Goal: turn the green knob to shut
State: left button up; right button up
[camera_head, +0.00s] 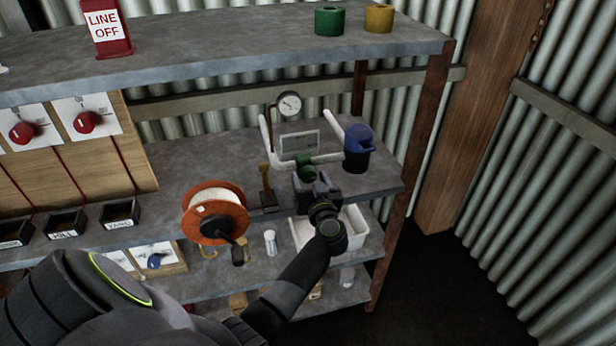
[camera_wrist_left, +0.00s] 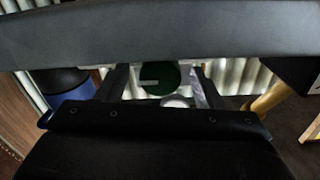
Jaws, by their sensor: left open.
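The green knob (camera_head: 304,161) sits on the white pipework (camera_head: 329,159) on the middle shelf, below a round gauge (camera_head: 289,104). My left gripper (camera_head: 310,178) is just in front of it and partly hides its lower side. In the left wrist view the green knob (camera_wrist_left: 160,80) shows between the two open fingers (camera_wrist_left: 160,92), with a visible gap on both sides. A pale mark shows on the knob's face there. I cannot tell whether the fingers touch it. My right gripper is not in view.
A dark blue-topped container (camera_head: 357,150) stands close on the right of the pipework. A yellow-handled tool (camera_head: 265,183) and an orange cable reel (camera_head: 215,211) stand to the left. The upper shelf (camera_head: 230,48) runs above, and a rusty post (camera_head: 418,150) stands right.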

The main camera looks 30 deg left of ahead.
pick_arm(q)
jog(key=shift+w+a+r, duration=0.1)
jog(key=c, duration=1)
jog(key=shift+o, duration=0.2)
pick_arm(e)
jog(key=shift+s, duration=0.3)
